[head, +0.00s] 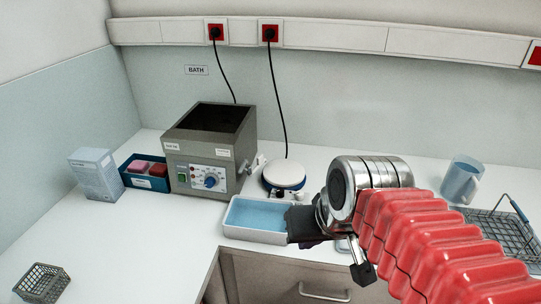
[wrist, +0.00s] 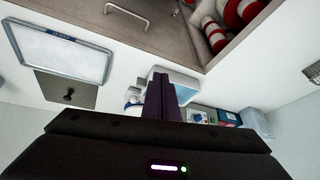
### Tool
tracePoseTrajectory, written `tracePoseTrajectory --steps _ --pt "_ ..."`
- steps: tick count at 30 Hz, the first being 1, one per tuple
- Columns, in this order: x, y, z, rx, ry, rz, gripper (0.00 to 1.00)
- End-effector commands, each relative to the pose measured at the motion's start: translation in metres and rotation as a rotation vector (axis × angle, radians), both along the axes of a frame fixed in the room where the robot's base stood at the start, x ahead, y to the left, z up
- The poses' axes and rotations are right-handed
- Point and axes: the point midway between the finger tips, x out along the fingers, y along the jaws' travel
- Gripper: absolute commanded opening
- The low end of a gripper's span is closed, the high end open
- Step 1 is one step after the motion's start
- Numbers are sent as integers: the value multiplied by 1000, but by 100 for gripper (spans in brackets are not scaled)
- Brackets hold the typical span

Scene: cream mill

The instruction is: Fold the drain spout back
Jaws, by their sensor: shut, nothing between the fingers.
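The grey water bath (head: 210,150) stands at the back of the counter with its dark basin open and a control panel in front. A small pale fitting, seemingly the drain spout (head: 259,161), sticks out from its right side, angled upward; its exact fold is too small to tell. My gripper (head: 307,243) is in front of the blue-filled white tray, right of and nearer than the bath, apart from the spout. In the wrist view my gripper (wrist: 160,80) shows its dark fingers closed together and empty. The bath (wrist: 201,115) shows small beyond them there; the spout is not clear.
The white tray (head: 235,231) lies between gripper and bath. A round white-topped device (head: 284,174) stands right of the spout. A blue rack (head: 130,178) and white box (head: 96,174) stand left. A cable hangs behind. The left front counter is mostly clear.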

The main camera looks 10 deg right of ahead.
Motion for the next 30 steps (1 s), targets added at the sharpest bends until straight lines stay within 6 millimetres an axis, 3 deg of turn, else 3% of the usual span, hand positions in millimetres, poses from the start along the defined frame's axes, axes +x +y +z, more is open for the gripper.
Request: tracePoseTrajectory --steps 16,30 --pt "107 -2 24 271 95 -148 0" --pt "210 -30 23 515 133 -265 0"
